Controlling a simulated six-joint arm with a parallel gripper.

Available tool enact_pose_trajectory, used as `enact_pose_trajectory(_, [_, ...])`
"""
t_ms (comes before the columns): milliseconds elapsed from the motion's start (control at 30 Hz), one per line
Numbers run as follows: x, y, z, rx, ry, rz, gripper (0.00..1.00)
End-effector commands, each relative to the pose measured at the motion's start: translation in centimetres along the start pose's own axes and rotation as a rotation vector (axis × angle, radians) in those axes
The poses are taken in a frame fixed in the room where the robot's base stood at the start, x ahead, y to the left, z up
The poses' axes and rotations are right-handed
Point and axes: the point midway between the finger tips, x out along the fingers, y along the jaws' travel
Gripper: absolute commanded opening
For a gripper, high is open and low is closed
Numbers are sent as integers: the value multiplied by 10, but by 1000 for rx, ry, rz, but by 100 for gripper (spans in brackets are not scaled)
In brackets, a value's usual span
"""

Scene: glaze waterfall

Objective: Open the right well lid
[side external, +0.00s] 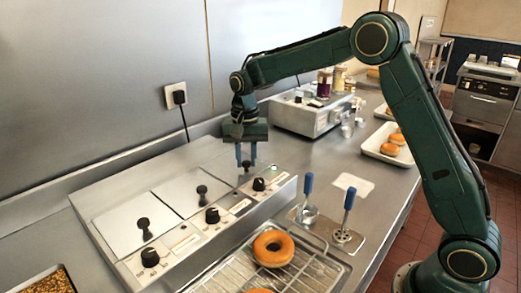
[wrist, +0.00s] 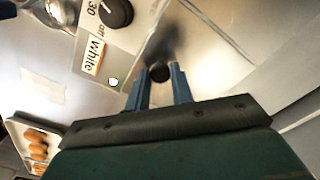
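The right well lid (side external: 217,159) is a flat steel plate lying flat on the warmer unit, with a black knob (side external: 245,167) on top. The lid also shows in the wrist view (wrist: 207,52), with its dark round knob (wrist: 160,72) between the fingertips. My gripper (side external: 246,163) points down over this knob, its two blue fingers apart on either side of it. In the wrist view my gripper (wrist: 160,70) shows a gap beside the knob; I cannot tell whether either finger touches it. The well's contents are hidden under the lid.
The middle lid (side external: 176,190) and left lid (side external: 118,228) are also shut. A black dial (side external: 259,184) and a "White" label (wrist: 94,54) sit on the front panel. Blue-handled tools (side external: 348,199) stand in front, near a wire rack (side external: 310,270) with doughnuts.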

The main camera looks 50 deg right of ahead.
Motion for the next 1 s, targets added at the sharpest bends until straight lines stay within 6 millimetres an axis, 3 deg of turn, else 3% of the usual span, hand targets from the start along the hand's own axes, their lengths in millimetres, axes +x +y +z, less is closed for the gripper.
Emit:
enact_pose_trajectory(367, [-1, -4, -5, 1, 2, -1, 0])
enact_pose_trajectory(1000, [-2, -44, -45, 1, 3, -3, 0])
